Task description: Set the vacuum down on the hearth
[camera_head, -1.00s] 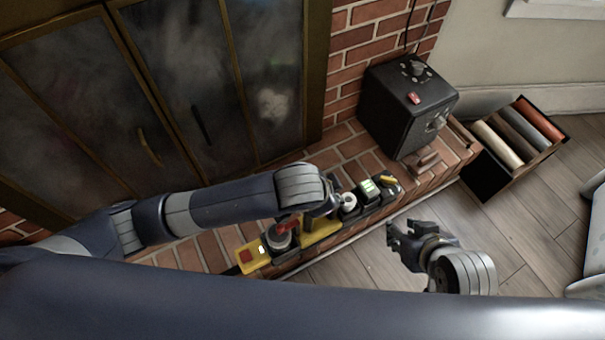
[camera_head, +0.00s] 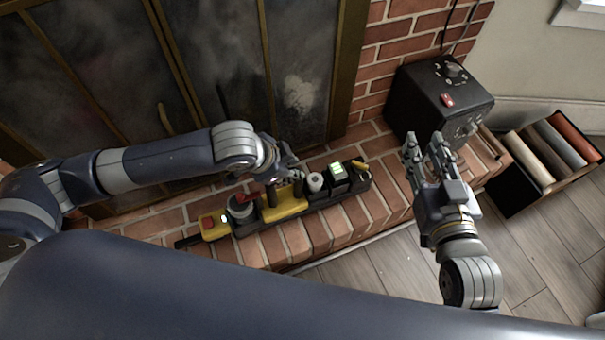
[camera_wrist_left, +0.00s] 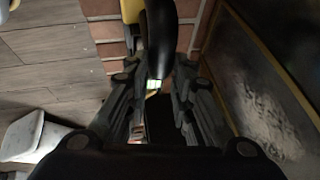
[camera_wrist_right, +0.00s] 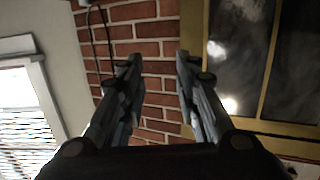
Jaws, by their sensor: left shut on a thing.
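The vacuum (camera_head: 287,207) is a long yellow-and-black device with a red button at one end and a small green screen near the other. It lies lengthwise over the brick hearth (camera_head: 330,232); I cannot tell whether its underside touches the bricks. My left gripper (camera_head: 286,178) is shut on it near its middle. In the left wrist view, the vacuum's dark handle (camera_wrist_left: 158,45) sits between the fingers of the left gripper (camera_wrist_left: 157,92). My right gripper (camera_head: 427,150) is open and empty, right of the vacuum, in front of the black box. The right wrist view shows its spread fingers (camera_wrist_right: 158,75).
A black box (camera_head: 433,100) with knobs stands on the hearth's right part. Glass fireplace doors (camera_head: 215,60) rise behind the hearth. A crate (camera_head: 510,192) with coloured rolls stands on the wooden floor (camera_head: 390,265) at right. Bare brick shows in front of the vacuum.

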